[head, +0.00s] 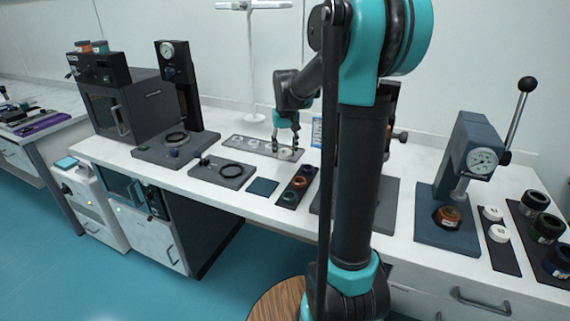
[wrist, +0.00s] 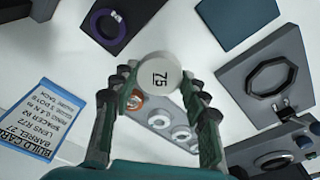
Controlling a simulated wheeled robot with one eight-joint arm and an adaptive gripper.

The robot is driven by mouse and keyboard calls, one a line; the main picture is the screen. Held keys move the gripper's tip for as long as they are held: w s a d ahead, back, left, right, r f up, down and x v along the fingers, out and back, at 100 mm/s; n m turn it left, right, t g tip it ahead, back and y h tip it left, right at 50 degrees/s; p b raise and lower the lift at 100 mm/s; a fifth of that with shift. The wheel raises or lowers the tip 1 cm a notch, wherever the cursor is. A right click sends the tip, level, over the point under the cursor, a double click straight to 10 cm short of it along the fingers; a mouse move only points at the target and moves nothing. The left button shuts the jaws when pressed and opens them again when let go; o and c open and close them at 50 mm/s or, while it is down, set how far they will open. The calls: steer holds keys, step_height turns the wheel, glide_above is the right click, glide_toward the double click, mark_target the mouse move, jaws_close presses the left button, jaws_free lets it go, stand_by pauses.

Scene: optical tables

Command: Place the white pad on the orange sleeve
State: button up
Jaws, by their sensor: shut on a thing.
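My gripper (head: 286,146) is low over the grey tray (head: 240,143) at the back of the table. I cannot tell whether this is the task's white pad. Two white round pads (head: 491,213) (head: 498,234) lie on a dark strip at the right. An orange sleeve (head: 448,216) sits in the base of the blue-grey press, apart from my gripper. An orange-rimmed ring (wrist: 135,101) shows on the tray behind the fingers.
The lever press (head: 470,160) stands at the right beside a dark rack of several cylinders (head: 540,228). A teal mat (head: 262,187) and a strip with several rings (head: 298,187) lie in front.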

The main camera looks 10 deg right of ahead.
mark_target(285, 171)
steer(key=shift+f, duration=3.1)
steer(key=shift+f, duration=0.15)
steer(key=o, duration=1.1)
